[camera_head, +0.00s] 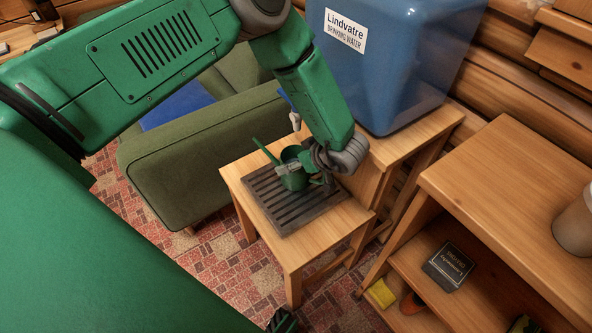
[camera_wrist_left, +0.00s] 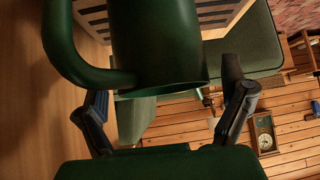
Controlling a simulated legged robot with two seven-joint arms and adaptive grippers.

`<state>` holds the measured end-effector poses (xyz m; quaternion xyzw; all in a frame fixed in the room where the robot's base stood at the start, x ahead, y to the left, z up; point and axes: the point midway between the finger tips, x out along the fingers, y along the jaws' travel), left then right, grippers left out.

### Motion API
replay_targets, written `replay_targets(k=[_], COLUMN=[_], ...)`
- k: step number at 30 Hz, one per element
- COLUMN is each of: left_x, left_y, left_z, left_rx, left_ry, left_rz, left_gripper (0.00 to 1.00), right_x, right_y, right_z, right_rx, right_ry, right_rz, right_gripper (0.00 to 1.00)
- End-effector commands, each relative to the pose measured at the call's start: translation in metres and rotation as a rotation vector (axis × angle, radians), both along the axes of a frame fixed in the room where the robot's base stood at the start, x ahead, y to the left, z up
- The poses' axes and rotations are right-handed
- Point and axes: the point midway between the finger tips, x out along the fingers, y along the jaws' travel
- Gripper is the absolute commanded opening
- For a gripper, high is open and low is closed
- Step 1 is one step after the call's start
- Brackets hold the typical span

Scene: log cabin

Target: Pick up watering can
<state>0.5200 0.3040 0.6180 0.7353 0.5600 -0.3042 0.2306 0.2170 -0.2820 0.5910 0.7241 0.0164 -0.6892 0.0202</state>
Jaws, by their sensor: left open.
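The green watering can (camera_head: 293,179) stands on a dark slatted tray (camera_head: 267,205) on a small wooden table (camera_head: 296,249). Its thin spout points up and to the left in the head view. My left gripper (camera_head: 312,168) is at the can's right side and hides part of it. In the left wrist view the can (camera_wrist_left: 155,40) fills the upper middle, with its curved handle on the left. My left gripper (camera_wrist_left: 167,112) is open there, its two fingers apart, one on each side below the can. Contact with the can is not clear.
A large blue water container (camera_head: 385,75) stands on a wooden stand just behind the small table. A green armchair (camera_head: 205,155) is close on the left. A wooden shelf unit (camera_head: 500,180) with a mug (camera_head: 574,225) and a dark box (camera_head: 448,266) stands at the right.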

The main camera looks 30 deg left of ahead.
Motion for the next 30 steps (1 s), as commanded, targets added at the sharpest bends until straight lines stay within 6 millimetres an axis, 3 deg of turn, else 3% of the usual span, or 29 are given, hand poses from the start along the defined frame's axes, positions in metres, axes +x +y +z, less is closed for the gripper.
replay_targets(k=[8, 14, 30], left_x=[0.0010, 0.0011, 0.0012], left_y=[0.0082, 0.0075, 0.0099], left_z=[-0.0063, -0.0060, 0.0000], left_rx=[-0.003, -0.002, 0.000], left_ry=[0.000, 0.000, -0.001], left_rz=[0.001, 0.001, 0.000], left_gripper=[0.91, 0.21, 0.18], right_x=[-0.0001, 0.0000, 0.0000], right_y=[-0.0001, 0.0000, -0.0001], right_z=[-0.0015, -0.0015, 0.0042], right_rx=[0.000, 0.000, 0.000], right_ry=[0.000, 0.000, 0.000], right_rz=[0.000, 0.000, 0.000], right_gripper=[0.29, 0.29, 0.29])
